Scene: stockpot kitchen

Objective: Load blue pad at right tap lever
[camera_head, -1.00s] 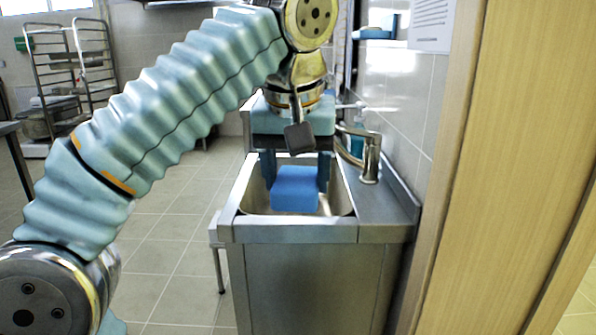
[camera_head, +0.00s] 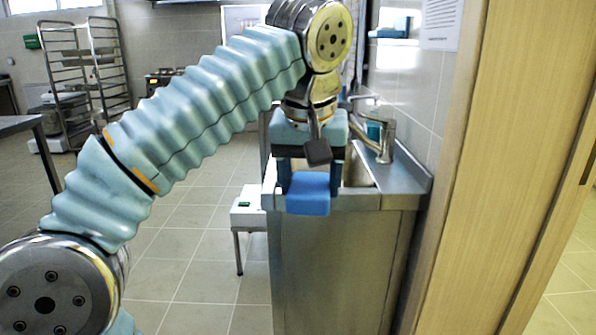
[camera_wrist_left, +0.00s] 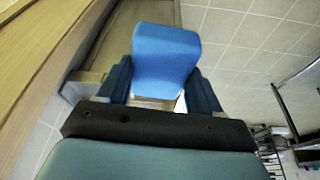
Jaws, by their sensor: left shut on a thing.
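The blue pad (camera_head: 308,194) is a small soft-looking block between the fingers of my left gripper (camera_head: 311,180). My left gripper is shut on it and holds it at the front edge of the sink unit in the head view. In the left wrist view the pad (camera_wrist_left: 166,58) sits between both dark fingers (camera_wrist_left: 160,88). The metal tap (camera_head: 384,140) with its lever stands on the right side of the sink counter, to the right of and behind the gripper. The gripper hides part of the basin. My right gripper is not in view.
The steel sink unit (camera_head: 335,265) stands below the gripper. A wooden panel (camera_head: 490,150) rises close on the right. A small white stand (camera_head: 248,208) is left of the sink. A rack (camera_head: 88,80) stands far left. Open tiled floor (camera_head: 195,250) lies left of the sink.

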